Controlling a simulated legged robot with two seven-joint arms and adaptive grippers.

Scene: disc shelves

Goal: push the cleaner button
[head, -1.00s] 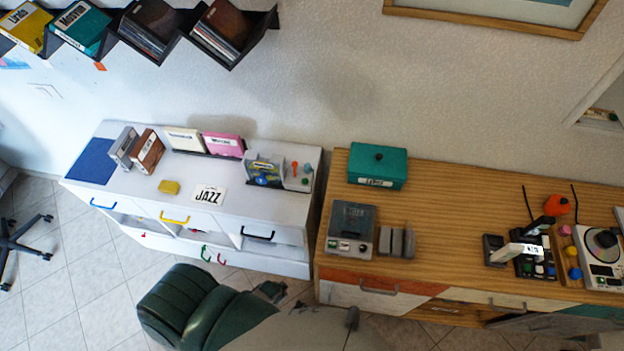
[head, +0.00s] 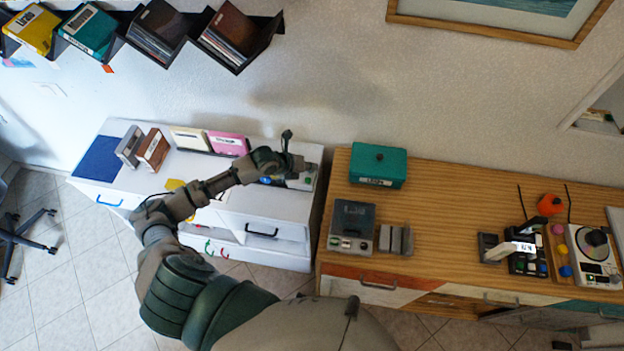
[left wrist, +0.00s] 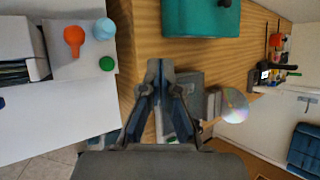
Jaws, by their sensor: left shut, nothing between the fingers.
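A pale panel (left wrist: 72,58) with a round green button (left wrist: 106,63), an orange bottle-shaped piece (left wrist: 74,38) and a light blue ball (left wrist: 103,28) is at the upper left of the left wrist view. It sits at the right end of the white cabinet (head: 228,198), partly hidden by my arm in the head view. A grey device (head: 352,222) with small buttons stands on the wooden cabinet. No label tells me which is the cleaner. My left gripper (left wrist: 160,66) is shut and empty, seen over the wooden cabinet side, apart from the green button. My right gripper is out of view.
A teal box (head: 378,165) stands at the back of the wooden cabinet (head: 450,215). A grey rack (head: 396,240) is beside the grey device, and a shiny disc (left wrist: 234,105) shows there. Pink (head: 228,143) and cream cases stand on the white cabinet. A zigzag shelf hangs above.

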